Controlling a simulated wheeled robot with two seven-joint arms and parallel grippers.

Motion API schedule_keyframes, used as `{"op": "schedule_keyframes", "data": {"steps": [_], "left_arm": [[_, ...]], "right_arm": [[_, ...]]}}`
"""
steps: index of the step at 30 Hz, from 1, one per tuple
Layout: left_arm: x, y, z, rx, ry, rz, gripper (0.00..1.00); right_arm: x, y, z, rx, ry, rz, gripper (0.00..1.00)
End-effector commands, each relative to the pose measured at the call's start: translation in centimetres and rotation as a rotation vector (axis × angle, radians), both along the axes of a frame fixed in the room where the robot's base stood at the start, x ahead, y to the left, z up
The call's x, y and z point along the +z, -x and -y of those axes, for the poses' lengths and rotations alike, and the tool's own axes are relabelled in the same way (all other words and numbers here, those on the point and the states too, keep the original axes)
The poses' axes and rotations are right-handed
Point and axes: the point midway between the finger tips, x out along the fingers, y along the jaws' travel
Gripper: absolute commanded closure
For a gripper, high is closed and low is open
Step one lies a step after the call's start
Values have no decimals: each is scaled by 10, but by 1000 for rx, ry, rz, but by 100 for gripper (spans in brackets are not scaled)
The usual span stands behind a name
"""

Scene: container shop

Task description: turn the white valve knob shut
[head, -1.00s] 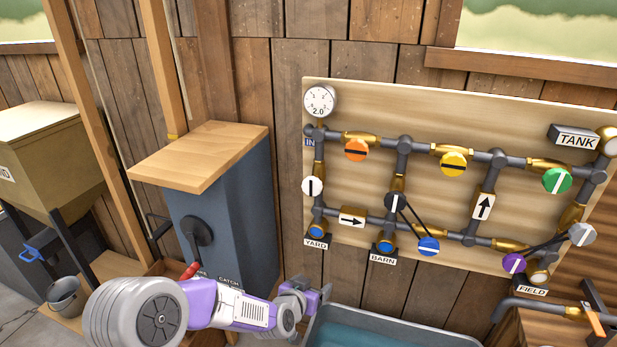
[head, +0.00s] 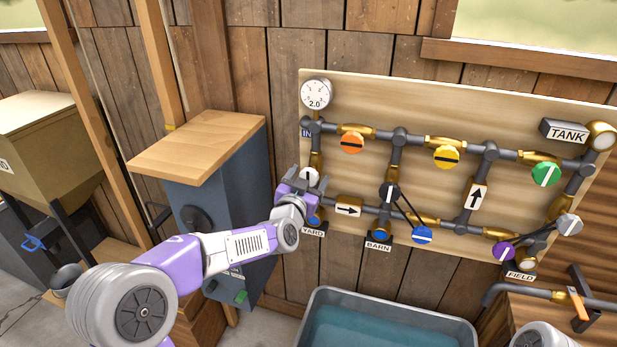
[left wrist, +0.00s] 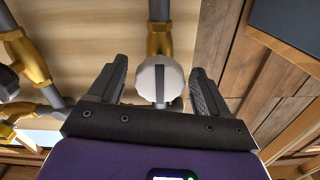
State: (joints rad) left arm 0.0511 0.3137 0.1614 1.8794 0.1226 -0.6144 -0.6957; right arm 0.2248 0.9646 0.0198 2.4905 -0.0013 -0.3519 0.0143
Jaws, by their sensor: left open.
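The white valve knob (head: 309,176) sits on the left vertical pipe of the pipe board (head: 440,103), partly hidden by my left gripper in the head view. In the left wrist view the white knob (left wrist: 160,80) shows a dark stripe running up and down, in line with its brass pipe. My left gripper (head: 306,184) is open. Its two fingers (left wrist: 158,85) stand on either side of the knob, with a gap visible on each side. My right gripper is not in view.
An orange knob (head: 351,143) and a black knob (head: 389,193) are close by on the pipes. A pressure gauge (head: 316,93) is above. A water trough (head: 385,321) stands below. A blue-grey cabinet (head: 247,190) is to the left.

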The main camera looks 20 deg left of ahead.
Motion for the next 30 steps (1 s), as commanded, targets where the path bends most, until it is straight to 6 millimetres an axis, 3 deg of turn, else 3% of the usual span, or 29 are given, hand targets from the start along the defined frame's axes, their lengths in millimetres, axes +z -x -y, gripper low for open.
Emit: {"op": "schedule_keyframes", "data": {"steps": [9,20,30], "left_arm": [[0,-4,0,0,0,-1,22],[0,-3,0,0,1,-1,76],[-1,-3,0,0,-50,1,78]], "right_arm": [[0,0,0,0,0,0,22],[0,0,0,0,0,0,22],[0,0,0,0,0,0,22]]}}
